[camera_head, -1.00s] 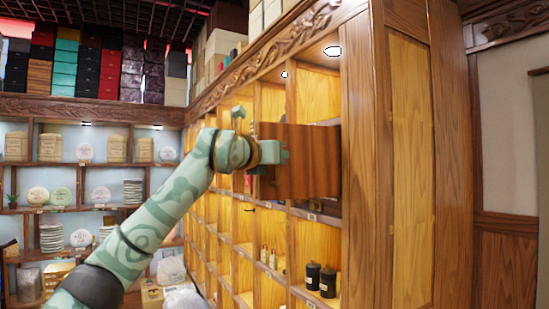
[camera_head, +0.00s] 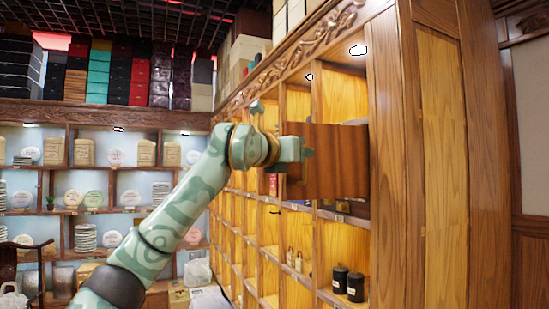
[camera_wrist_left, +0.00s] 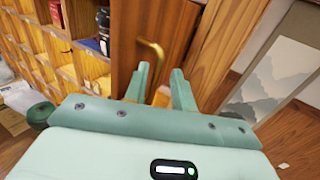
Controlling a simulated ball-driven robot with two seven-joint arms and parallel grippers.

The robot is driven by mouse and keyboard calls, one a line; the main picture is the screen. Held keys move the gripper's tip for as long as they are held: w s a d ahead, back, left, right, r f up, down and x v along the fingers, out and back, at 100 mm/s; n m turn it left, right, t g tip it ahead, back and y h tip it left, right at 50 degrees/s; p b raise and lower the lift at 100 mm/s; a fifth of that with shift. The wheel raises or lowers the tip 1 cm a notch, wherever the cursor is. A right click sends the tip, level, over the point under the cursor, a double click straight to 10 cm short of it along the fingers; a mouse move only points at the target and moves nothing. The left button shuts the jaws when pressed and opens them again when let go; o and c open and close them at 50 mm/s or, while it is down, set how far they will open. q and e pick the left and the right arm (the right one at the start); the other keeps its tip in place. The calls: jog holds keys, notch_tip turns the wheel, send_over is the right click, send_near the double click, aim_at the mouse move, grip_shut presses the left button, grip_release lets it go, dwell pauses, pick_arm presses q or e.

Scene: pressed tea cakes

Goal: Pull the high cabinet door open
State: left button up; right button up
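The high cabinet door (camera_head: 338,165) is a dark brown wooden panel on the upper right shelf wall. It stands swung out from the shelf front, and part of the compartment shows around it. My left gripper (camera_head: 304,152) is at the door's left edge. In the left wrist view the door (camera_wrist_left: 165,25) fills the top middle, with a bent brass handle (camera_wrist_left: 153,52) on it. The fingers of my left gripper (camera_wrist_left: 160,75) are apart, and the handle lies just beyond the tips, nearer the left finger. Whether they touch it is unclear. My right gripper is not in view.
The wooden shelf wall (camera_head: 408,150) runs along the right, with open compartments. Two black jars (camera_head: 347,284) stand in a lower compartment. Shelves with tea cakes (camera_head: 85,237) and stacked boxes (camera_head: 98,65) fill the back left. A chair (camera_head: 25,265) stands at the far left.

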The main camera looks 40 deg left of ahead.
pick_arm(q)
jog(key=s+b, duration=0.3)
jog(key=s, duration=1)
jog(key=shift+d+b, duration=0.15)
jog(key=shift+b, duration=0.2)
